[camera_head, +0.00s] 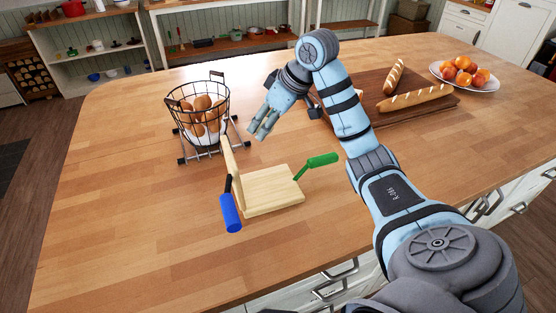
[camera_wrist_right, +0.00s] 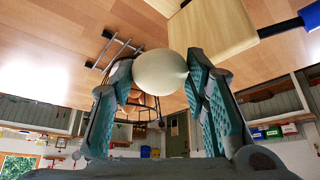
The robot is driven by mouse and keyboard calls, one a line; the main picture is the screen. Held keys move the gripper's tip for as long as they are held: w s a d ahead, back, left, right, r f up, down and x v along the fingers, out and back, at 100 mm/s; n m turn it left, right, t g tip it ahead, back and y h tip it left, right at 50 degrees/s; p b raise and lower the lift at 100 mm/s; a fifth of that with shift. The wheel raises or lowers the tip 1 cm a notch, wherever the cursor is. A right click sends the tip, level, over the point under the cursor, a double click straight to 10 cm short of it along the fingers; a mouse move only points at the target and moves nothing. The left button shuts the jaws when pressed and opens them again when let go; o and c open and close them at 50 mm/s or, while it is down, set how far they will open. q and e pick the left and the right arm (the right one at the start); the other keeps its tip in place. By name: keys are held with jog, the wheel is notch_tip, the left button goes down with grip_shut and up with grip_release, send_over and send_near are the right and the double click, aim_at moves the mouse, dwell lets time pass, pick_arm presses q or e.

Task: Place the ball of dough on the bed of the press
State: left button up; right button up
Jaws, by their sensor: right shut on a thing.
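The ball of dough (camera_wrist_right: 160,78) is pale and round, held between the two fingers of my right gripper (camera_wrist_right: 160,68) in the right wrist view. In the head view my right gripper (camera_head: 263,128) hangs above the counter, behind the press and right of the egg basket; the ball cannot be made out there. The wooden press (camera_head: 272,192) stands open on the counter, its lid (camera_head: 229,160) raised at the left, with a blue handle (camera_head: 231,213) and a green handle (camera_head: 322,159). Its bed is bare. The press also shows in the wrist view (camera_wrist_right: 215,30). My left gripper is out of view.
A wire basket (camera_head: 200,112) of brown eggs stands left of my right gripper. At the back right are a dark board (camera_head: 372,112) with bread loaves (camera_head: 416,97) and a plate of oranges (camera_head: 463,74). The counter's left and front are clear.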

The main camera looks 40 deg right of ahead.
jog(key=shift+m+h, duration=0.3)
jog(key=shift+m, duration=0.3)
jog(key=f+b, duration=0.3)
jog(key=f, duration=0.1)
jog(key=shift+s+a, duration=0.1)
jog(key=shift+a, duration=0.2)
notch_tip(320, 180, down, 16)
jog(key=shift+d+r+b, duration=0.1)
jog(key=shift+r+b, duration=0.1)
jog(key=shift+b, duration=0.9)
jog(key=shift+d, duration=0.1)
jog(key=o, duration=1.1)
jog(key=shift+o, duration=0.2)
jog(key=p+v, duration=0.1)
jog(key=v, duration=1.1)
